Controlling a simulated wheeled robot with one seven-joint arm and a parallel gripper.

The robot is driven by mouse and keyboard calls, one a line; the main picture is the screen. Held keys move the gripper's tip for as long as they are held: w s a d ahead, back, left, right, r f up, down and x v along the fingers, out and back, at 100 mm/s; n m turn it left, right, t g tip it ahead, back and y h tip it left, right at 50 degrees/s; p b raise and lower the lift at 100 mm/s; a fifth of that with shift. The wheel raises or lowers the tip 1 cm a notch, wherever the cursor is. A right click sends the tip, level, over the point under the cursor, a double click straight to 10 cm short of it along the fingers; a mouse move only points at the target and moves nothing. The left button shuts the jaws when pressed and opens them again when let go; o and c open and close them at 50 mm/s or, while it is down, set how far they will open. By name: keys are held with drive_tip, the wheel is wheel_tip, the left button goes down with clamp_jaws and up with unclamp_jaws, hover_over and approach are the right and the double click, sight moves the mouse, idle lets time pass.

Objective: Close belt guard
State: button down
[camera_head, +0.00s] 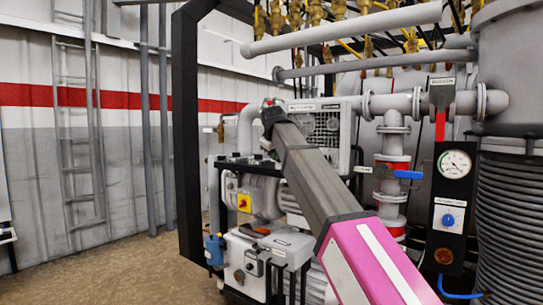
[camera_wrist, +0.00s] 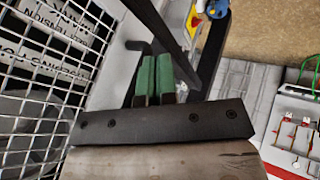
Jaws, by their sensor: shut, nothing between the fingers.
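The belt guard (camera_head: 325,128) is a pale panel with a mesh front on the machine in the middle of the head view. I cannot tell how far the guard stands open. My gripper (camera_wrist: 154,72) shows in the wrist view as green finger pads close together, shut and empty, right of the mesh. A dark bar passes just beyond the fingertips; contact cannot be told. In the head view the arm's far end (camera_head: 270,112) is at the guard's left edge, with the fingers hidden.
A gauge panel (camera_head: 453,190) and a red-banded valve pipe (camera_head: 392,170) with a blue handle stand at right. Pipes (camera_head: 345,28) run overhead. A black frame post (camera_head: 187,130) stands left of the machine. Floor (camera_head: 110,270) is clear at lower left.

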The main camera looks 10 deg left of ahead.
drive_tip(key=w, duration=0.3)
drive_tip(key=shift+w+d, duration=0.1)
drive_tip(key=shift+d, duration=0.05)
idle(0.3)
